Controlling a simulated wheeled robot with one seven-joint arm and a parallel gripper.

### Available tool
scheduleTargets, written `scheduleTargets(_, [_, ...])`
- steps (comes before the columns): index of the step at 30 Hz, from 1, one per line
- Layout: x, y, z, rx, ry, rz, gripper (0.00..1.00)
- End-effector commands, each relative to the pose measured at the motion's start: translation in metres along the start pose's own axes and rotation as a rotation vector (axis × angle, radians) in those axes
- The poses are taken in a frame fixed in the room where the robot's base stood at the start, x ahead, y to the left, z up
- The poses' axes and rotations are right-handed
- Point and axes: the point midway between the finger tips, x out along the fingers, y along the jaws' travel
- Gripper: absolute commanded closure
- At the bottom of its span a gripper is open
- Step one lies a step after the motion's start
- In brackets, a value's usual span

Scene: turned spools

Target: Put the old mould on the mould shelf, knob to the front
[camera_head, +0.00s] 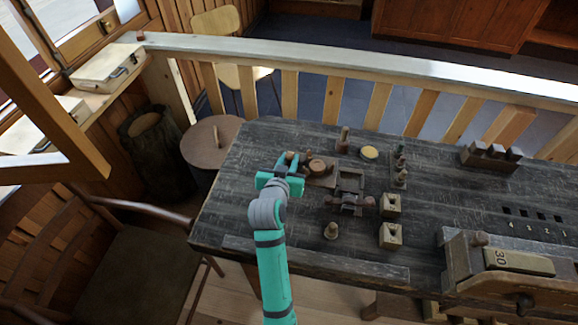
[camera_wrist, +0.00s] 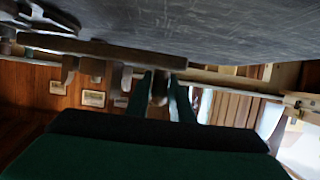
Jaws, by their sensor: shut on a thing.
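My gripper (camera_head: 287,168) is turquoise and is low over the left part of the dark worktable. It is shut on a small brown wooden piece (camera_wrist: 158,86), whose rounded end shows between the dark green fingers in the wrist view. The fingers hide most of this piece, so I cannot tell whether it is the old mould or which way a knob faces. Just right of my gripper, a round wooden piece (camera_head: 318,167) sits on a flat board. Two pale blocks with dark holes (camera_head: 390,205) (camera_head: 389,236) stand further right. I cannot make out which thing is the mould shelf.
The worktable (camera_head: 235,205) also bears a dark tray-like frame (camera_head: 351,180), a yellow disc (camera_head: 369,152), upright pegs (camera_head: 343,140), a rack of dark blocks (camera_head: 490,157) and a large machine marked 30 (camera_head: 515,262). A round-topped stand (camera_head: 213,140) adjoins the left edge. The front left tabletop is clear.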

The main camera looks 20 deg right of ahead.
Motion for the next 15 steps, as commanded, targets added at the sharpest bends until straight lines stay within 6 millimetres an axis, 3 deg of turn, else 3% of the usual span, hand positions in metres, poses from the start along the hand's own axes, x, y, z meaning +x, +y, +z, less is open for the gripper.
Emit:
scheduleTargets(7, [0.012,-0.005,0.008,-0.001,0.001,0.0,1.0])
scheduleTargets(15, [0.021,-0.003,0.035,0.0,0.002,0.002,1.0])
